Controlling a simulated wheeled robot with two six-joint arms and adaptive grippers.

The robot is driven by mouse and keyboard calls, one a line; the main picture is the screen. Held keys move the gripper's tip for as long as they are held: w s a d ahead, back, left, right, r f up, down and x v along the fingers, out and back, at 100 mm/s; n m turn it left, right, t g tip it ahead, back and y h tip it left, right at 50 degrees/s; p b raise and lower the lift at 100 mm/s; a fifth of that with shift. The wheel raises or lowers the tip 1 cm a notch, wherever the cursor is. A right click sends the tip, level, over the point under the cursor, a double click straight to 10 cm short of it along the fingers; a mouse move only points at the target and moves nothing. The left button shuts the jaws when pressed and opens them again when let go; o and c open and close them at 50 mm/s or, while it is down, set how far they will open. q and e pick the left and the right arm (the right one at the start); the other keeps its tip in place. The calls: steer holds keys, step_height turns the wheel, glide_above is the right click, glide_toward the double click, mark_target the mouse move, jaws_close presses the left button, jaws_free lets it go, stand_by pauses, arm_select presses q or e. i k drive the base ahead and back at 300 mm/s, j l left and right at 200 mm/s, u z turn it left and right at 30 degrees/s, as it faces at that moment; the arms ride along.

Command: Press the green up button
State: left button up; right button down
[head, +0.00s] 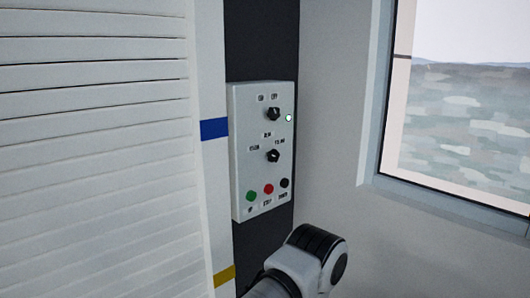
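The green button (251,196) sits at the lower left of a light grey control panel (245,150) in the head view. A red button (268,188) and a black button (284,183) are beside it, to its right. The small labels under them are too blurred to read surely. A white and black piece of my arm (318,262) shows below the panel, at the bottom of the view. It is apart from the buttons in the picture. Neither gripper's fingers can be seen.
Two black knobs (273,114) sit above the buttons, with a small lit lamp (289,118) near the upper one. A slatted white shutter (95,150) fills the left side. A window (465,110) is at the right. The wall between panel and window is bare.

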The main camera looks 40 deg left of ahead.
mark_target(251, 195)
steer(key=j+u, duration=0.1)
steer(key=u, duration=0.8)
steer(key=j+u, duration=0.15)
steer(key=u, duration=0.3)
